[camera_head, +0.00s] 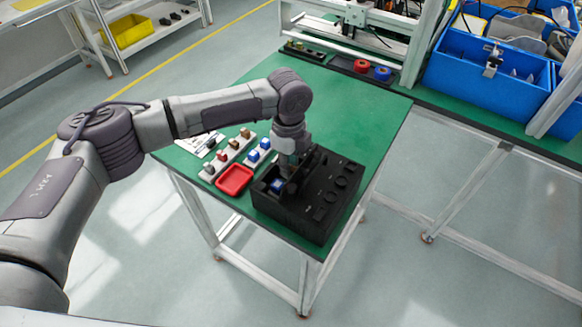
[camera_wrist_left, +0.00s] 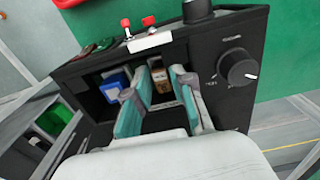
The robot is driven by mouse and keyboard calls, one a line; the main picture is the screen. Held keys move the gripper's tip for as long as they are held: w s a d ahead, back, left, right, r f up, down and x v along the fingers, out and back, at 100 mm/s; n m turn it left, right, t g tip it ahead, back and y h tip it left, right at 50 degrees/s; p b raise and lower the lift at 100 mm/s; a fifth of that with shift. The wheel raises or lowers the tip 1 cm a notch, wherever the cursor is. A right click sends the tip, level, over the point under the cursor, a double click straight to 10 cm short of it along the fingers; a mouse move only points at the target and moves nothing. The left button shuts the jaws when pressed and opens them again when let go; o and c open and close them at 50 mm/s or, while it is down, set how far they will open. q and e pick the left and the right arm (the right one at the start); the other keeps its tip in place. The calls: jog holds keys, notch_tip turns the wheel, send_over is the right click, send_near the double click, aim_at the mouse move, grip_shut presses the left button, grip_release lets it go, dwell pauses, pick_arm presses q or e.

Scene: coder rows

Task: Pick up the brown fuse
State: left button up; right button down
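The brown fuse (camera_wrist_left: 161,80) stands in the open recess of the black device box (camera_head: 320,215), seen in the left wrist view between my left fingertips; in the head view my gripper hides it. My left gripper (camera_head: 288,172) points down into the recess. In the wrist view its teal fingers (camera_wrist_left: 160,90) are apart, one on each side of the brown fuse; no clear contact shows. A blue fuse (camera_wrist_left: 115,85) sits left of the fingers in the same recess. My right gripper is not in view.
A red tray (camera_head: 234,180) and white holders with small coloured parts (camera_head: 228,156) lie left of the box on the green table (camera_head: 385,125). The box has knobs (camera_wrist_left: 237,68) beside the recess. Blue bins (camera_head: 480,75) stand at the back right.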

pick_arm(q)
jog(key=shift+f, duration=0.4)
jog(key=c, duration=0.4)
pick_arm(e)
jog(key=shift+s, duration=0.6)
